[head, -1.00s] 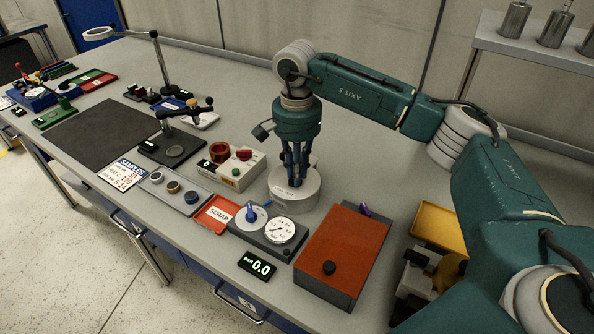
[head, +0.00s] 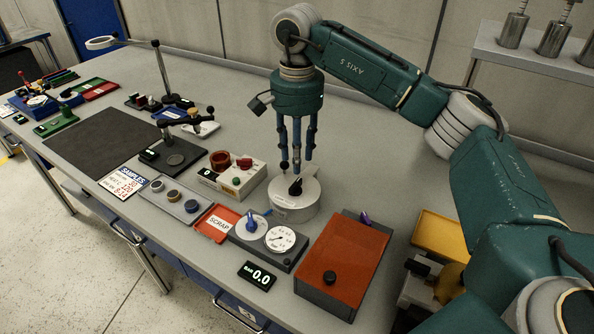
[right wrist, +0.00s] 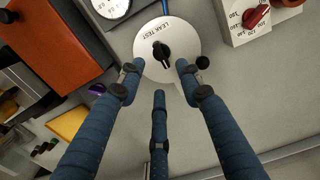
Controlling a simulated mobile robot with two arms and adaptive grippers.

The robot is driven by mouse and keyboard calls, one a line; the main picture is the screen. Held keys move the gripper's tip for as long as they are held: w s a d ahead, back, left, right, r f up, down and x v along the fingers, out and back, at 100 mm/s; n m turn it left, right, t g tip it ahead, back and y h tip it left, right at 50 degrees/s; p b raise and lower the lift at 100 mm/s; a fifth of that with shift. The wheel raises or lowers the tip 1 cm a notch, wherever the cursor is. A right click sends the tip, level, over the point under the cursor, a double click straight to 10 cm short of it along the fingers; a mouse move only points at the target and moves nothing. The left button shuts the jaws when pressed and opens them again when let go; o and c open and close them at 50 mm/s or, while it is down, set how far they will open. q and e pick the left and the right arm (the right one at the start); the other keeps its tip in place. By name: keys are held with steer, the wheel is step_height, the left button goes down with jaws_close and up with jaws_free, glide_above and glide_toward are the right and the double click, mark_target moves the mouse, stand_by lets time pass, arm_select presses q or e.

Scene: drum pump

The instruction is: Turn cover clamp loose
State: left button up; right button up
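A round light-grey pot (head: 294,205) marked LEAK TEST stands on the bench, with a black knob (head: 296,186) on its top. I take this knob to be the cover clamp. In the right wrist view the knob (right wrist: 162,54) sits in the middle of the pot's lid (right wrist: 184,40). My right gripper (head: 297,168) points straight down above the pot. Its three blue fingers are spread and empty, with the tips apart from the knob. They also show in the right wrist view (right wrist: 159,77). My left gripper is not in view.
A dial box (head: 240,180) is to the left. Bare bench (head: 360,165) lies behind and right.

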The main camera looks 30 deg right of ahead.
steer(key=shift+r, duration=2.1)
